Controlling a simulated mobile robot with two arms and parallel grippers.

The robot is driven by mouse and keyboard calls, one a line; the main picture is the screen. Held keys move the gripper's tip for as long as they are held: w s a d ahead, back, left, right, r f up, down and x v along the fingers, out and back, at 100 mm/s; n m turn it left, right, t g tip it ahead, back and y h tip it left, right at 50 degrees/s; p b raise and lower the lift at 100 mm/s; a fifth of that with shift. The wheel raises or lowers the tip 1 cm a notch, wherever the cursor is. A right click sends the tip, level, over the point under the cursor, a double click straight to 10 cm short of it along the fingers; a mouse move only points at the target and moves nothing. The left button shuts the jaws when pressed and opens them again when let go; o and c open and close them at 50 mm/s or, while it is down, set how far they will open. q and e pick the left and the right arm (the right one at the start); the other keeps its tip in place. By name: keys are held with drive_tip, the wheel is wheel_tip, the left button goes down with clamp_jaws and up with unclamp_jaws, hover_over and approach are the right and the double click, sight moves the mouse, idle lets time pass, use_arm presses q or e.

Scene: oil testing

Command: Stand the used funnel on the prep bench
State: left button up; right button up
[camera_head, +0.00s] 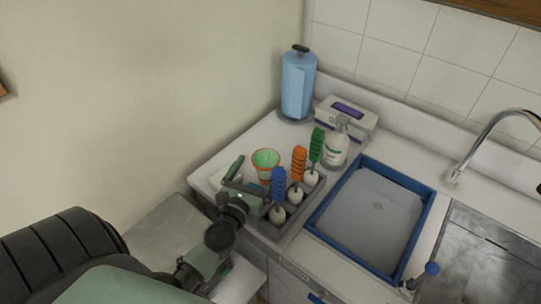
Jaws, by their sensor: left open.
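A small orange vessel with a green inside (265,161) stands upright on the white counter (240,143). I cannot tell whether it is the used funnel, and I make out no other clear funnel shape. My left gripper (243,188) reaches in from the lower left and is just in front of this vessel, beside the grey brush rack. It is open, and I see nothing held between its fingers. My wrist hides part of the rack and counter edge. My right gripper is out of view.
Blue, orange and green brushes (299,160) stand in the grey rack (290,232). Behind are a paper roll (298,85), a pump bottle (337,147) and a tissue box (352,112). A blue-rimmed tray (322,212) and a sink (480,262) lie to the right.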

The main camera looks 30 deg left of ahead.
sight(270, 150)
use_arm(q)
drive_tip(key=shift+w+r, duration=0.15)
drive_tip(key=shift+w, duration=0.25)
drive_tip(key=shift+w+a+r+p, duration=0.1)
drive_tip(key=shift+w+r+p, duration=0.25)
drive_tip(key=shift+w+p, duration=0.25)
drive_tip(key=x, duration=0.1)
drive_tip(key=p+x, duration=0.1)
drive_tip(key=x, duration=0.2)
drive_tip(key=shift+w+d, duration=0.25)
drive_tip(key=shift+w, duration=0.2)
drive_tip(key=shift+w+a, duration=0.1)
drive_tip(key=shift+w, duration=0.1)
drive_tip(key=shift+s, duration=0.1)
drive_tip(key=shift+c, duration=0.9)
drive_tip(key=c, duration=1.4)
drive_tip(key=shift+c, duration=0.2)
